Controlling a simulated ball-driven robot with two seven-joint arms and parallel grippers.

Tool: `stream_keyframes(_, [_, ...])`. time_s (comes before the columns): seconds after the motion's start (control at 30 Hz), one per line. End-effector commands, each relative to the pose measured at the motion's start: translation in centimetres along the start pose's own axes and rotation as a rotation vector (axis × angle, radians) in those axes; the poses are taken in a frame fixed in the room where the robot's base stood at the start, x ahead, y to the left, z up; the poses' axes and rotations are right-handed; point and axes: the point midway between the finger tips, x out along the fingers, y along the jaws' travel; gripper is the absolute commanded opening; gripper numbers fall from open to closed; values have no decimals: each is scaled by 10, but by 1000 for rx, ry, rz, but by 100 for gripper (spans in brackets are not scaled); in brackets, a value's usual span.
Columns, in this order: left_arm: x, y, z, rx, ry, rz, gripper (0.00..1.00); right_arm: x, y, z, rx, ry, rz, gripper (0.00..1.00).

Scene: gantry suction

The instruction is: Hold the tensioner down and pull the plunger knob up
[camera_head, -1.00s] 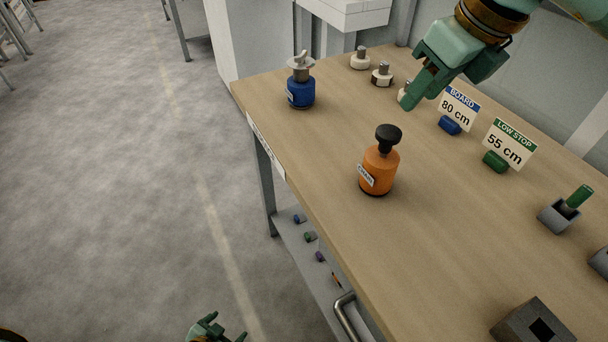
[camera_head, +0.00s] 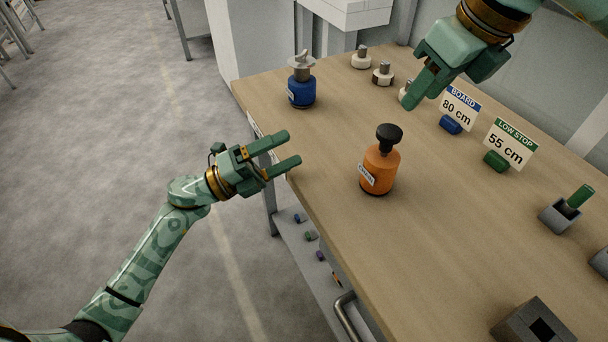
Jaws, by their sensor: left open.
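An orange cylinder (camera_head: 378,172) with a black knob (camera_head: 389,135) on top stands upright on the bench, its label too small to read. I cannot tell which part is the tensioner. My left gripper (camera_head: 292,148) is open and empty over the bench's left edge, left of the orange cylinder and apart from it. My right gripper (camera_head: 417,101) hangs at the upper right, beyond the orange cylinder; whether it is open is unclear.
Small pale weights (camera_head: 383,74) stand at the back, one partly hidden by my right gripper. Signs "BOARD 80 cm" (camera_head: 459,107) and "LOW STOP 55 cm" (camera_head: 510,143) stand at the right. A grey holder with a green peg (camera_head: 579,197) and a dark block (camera_head: 532,326) lie nearer.

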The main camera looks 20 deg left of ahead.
Motion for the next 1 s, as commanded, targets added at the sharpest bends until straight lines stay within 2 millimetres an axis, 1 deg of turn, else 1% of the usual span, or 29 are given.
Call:
stream_keyframes(0.03, [7,-5,-11,206,56,19,82,0,0,0,0,0,0,36])
stream_keyframes(0.1, [14,-9,-25,493,133,37,82,0,0,0,0,0,0,36])
stream_keyframes(0.2, [21,-10,-40,830,222,47,82,0,0,0,0,0,0,36])
stream_keyframes(0.3, [22,-4,-51,1071,282,68,82,0,0,0,0,0,0,36])
stream_keyframes(0.4, [22,4,-57,1214,316,93,82,0,0,0,0,0,0,36])
stream_keyframes(0.5, [21,7,-59,1269,329,105,82,0,0,0,0,0,0,36])
stream_keyframes(0.67, [27,10,-60,1276,329,106,82,0,0,0,0,0,0,36])
stream_keyframes(0.77, [40,13,-62,1273,327,105,82,0,0,0,0,0,0,36])
stream_keyframes(0.87, [60,18,-66,1271,326,104,82,0,0,0,0,0,0,36])
stream_keyframes(1.0, [92,27,-72,1270,325,104,82,0,0,0,0,0,0,36])
